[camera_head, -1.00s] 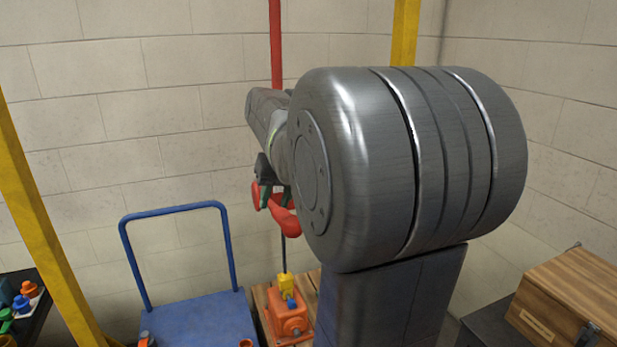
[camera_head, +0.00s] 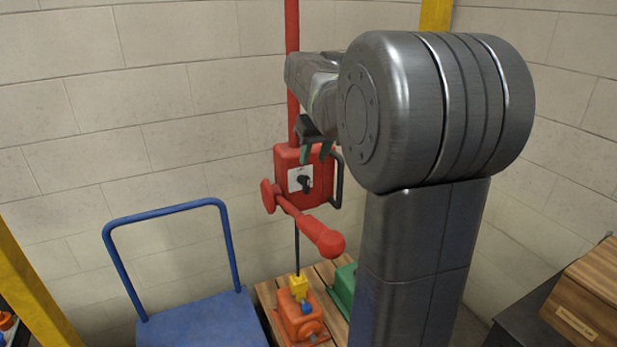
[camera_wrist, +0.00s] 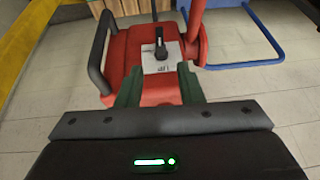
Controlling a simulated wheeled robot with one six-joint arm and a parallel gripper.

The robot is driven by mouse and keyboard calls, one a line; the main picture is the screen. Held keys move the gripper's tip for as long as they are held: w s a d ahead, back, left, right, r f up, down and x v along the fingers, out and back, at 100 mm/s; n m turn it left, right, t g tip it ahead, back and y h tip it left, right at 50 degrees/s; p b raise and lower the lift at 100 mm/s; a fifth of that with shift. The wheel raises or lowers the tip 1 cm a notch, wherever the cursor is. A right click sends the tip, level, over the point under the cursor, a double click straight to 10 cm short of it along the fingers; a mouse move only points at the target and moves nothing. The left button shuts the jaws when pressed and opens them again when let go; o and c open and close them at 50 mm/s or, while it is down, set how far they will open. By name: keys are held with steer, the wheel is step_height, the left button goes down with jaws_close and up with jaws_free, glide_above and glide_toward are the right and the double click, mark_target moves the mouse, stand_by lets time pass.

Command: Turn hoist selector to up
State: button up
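The red hoist box (camera_head: 290,160) hangs on a red post in front of the wall. The black hoist selector knob (camera_head: 304,184) sits on a white plate on its face. In the wrist view the black selector (camera_wrist: 161,44) stands on its white plate (camera_wrist: 158,63), with the red box (camera_wrist: 122,55) around it. My gripper (camera_head: 317,152) is close to the top of the box in the head view. Its two green fingers are apart in the wrist view (camera_wrist: 160,87), with nothing between them, short of the knob. Plate markings are too small to read.
A red lever arm (camera_head: 318,234) and a black side handle (camera_head: 338,180) stick out by the box. Below, a yellow block (camera_head: 298,287) hangs at an orange motor (camera_head: 300,318) on a pallet, beside a green motor (camera_head: 345,286). A blue cart (camera_head: 205,322) stands left.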

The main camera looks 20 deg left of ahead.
mark_target(307, 177)
steer(key=x, duration=0.9)
steer(key=shift+a+f+p, duration=0.1)
steer(key=shift+f+p, duration=0.05)
steer(key=shift+p, duration=0.25)
jaws_close()
